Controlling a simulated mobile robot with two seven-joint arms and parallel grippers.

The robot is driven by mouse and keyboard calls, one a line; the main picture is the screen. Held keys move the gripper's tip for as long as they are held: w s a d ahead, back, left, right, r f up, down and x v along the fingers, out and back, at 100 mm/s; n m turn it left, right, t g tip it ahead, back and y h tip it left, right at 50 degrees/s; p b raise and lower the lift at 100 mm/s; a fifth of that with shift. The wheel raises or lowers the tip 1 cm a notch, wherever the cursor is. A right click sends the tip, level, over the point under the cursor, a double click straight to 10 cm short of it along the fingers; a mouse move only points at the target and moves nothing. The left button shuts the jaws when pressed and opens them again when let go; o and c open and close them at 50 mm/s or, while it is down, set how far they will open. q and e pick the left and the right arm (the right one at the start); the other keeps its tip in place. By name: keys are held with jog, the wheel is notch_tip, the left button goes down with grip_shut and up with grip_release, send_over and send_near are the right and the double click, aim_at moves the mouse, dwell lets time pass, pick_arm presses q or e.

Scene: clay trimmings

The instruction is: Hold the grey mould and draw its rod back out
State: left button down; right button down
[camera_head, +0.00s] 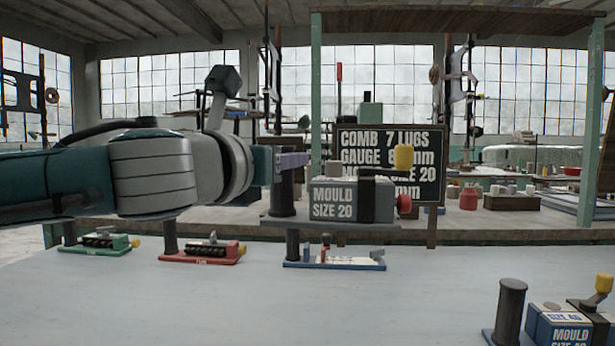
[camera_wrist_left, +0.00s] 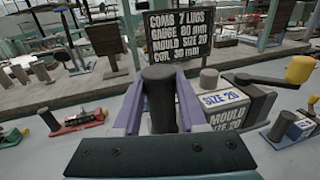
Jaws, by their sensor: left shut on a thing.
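The grey mould (camera_head: 338,205), lettered MOULD SIZE 20, has a flat base plate (camera_head: 330,223) and a dark upright post at its left end (camera_head: 283,200). My left gripper (camera_head: 290,160) is shut around this post near its top. The wrist view shows the purple fingers (camera_wrist_left: 160,110) on both sides of the post (camera_wrist_left: 159,88). The mould appears raised above the table, upright. Any rod inside the mould is hidden. My right gripper is not in view.
A blue mould (camera_head: 558,327) with its own post (camera_head: 510,312) stands front right. A lettered board (camera_head: 420,140) is behind. The front middle is clear.

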pick_arm(q)
notch_tip(320, 180, down, 16)
jog(key=b, duration=1.2)
jog(key=shift+f+b, duration=0.15)
jog(key=shift+b, duration=0.15)
dwell(0.6)
dwell(0.4)
jog(key=shift+f+b, duration=1.05)
jog(key=shift+f, duration=0.2)
jog(key=shift+f, duration=0.4)
dwell(0.3)
